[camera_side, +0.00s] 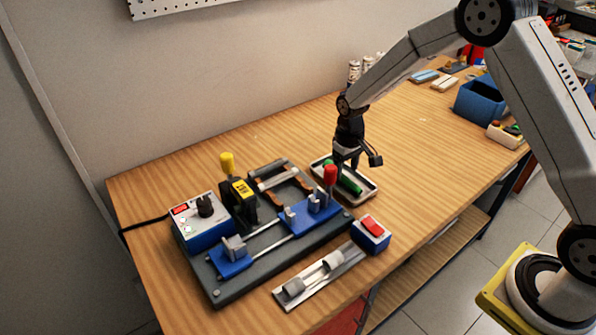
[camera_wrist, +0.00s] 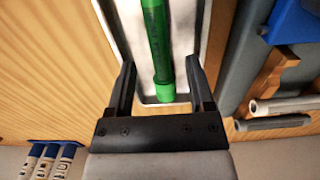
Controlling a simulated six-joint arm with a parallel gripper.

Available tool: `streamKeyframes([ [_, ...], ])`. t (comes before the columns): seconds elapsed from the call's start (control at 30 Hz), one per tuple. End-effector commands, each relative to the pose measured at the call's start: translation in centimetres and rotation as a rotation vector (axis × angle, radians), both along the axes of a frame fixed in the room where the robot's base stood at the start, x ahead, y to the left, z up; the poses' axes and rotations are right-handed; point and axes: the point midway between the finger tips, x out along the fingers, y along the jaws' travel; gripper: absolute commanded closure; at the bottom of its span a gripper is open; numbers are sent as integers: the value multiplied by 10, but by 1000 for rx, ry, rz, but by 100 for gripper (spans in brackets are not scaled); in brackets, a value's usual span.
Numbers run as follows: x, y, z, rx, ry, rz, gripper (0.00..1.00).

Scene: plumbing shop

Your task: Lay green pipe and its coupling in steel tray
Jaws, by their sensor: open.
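The green pipe (camera_side: 348,182) lies in the steel tray (camera_side: 371,194), just right of the clamping machine. In the wrist view the green pipe (camera_wrist: 157,35) runs lengthwise along the steel tray (camera_wrist: 186,40). A brighter green section, which looks like the coupling (camera_wrist: 164,88), is on the pipe's near end and rests inside the tray's near end. My gripper (camera_side: 347,165) is over the tray's far end. In the wrist view my gripper (camera_wrist: 160,80) is open, with one finger on each side of the coupling and clear of it.
A pipe-welding machine (camera_side: 265,230) with blue clamps and a red-topped lever stands left of the tray. A metal strip with grey fittings (camera_side: 320,272) and a red-button box (camera_side: 371,233) are in front. A blue bin (camera_side: 478,102) is at right.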

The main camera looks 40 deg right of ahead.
Motion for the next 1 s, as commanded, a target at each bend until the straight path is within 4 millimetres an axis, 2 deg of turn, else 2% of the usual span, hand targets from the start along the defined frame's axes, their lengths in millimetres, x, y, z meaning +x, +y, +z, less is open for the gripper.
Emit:
streamKeyframes([
  [0.2,1,0,30,0,-3,0,32],
  [0.4,1,0,51,0,-2,0,32],
  [0.77,0,0,59,0,-1,0,32],
  [1.0,-17,4,68,-1,-28,1,32],
])
